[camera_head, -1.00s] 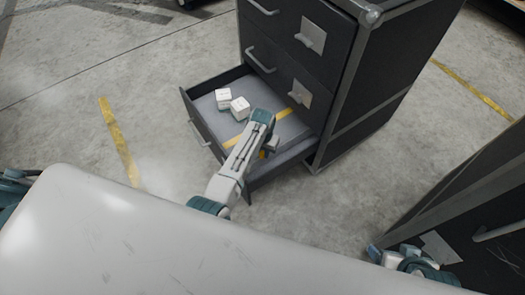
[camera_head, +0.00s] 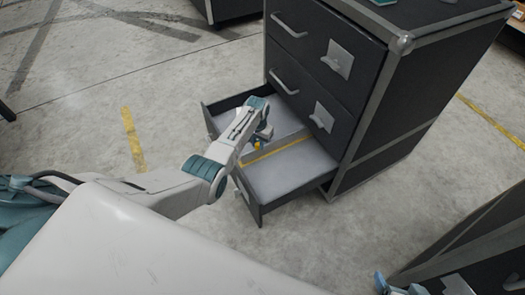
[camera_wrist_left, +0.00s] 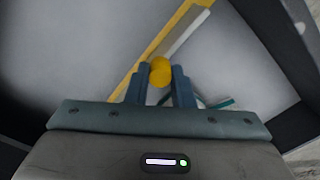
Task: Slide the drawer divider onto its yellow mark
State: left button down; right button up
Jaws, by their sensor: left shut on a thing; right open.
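The drawer (camera_head: 262,206) stands open at the cabinet's bottom. The yellow mark (camera_head: 290,146) is a stripe across its grey floor and also shows in the left wrist view (camera_wrist_left: 150,57). The divider (camera_wrist_left: 187,34) is a thin pale strip close alongside the mark and roughly parallel to it; I cannot tell whether they overlap. My left gripper (camera_head: 259,142) is inside the drawer, shut on the divider's yellow knob (camera_wrist_left: 160,71). Part of my right gripper (camera_head: 388,286) shows at the lower edge, far from the drawer; its fingers are mostly cut off.
The dark cabinet (camera_head: 375,100) with two closed upper drawers stands behind the open one. Another dark cabinet (camera_head: 480,245) is at the lower right. The near part of the drawer floor is bare. A white surface (camera_head: 150,250) fills the lower left.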

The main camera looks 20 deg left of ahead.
pick_arm(q)
jog(key=shift+a, duration=0.1)
jog(key=c, duration=1.3)
grip_release()
jog(key=shift+o, duration=0.2)
notch_tip(320, 180, up, 9)
jog(key=p, duration=0.3)
jog(key=shift+r, duration=0.9)
pick_arm(e)
jog(key=shift+s+d+r+g+h, duration=0.3)
jog(key=shift+s+d+r+g, duration=0.25)
jog(key=shift+d+r+g, duration=0.15)
jog(key=shift+s+d+r+g+h, duration=0.3)
jog(key=shift+s+d+r+g, duration=0.3)
jog(key=shift+g, duration=0.2)
pick_arm(q)
jog(key=shift+f, duration=0.1)
pick_arm(e)
jog(key=shift+w, duration=0.1)
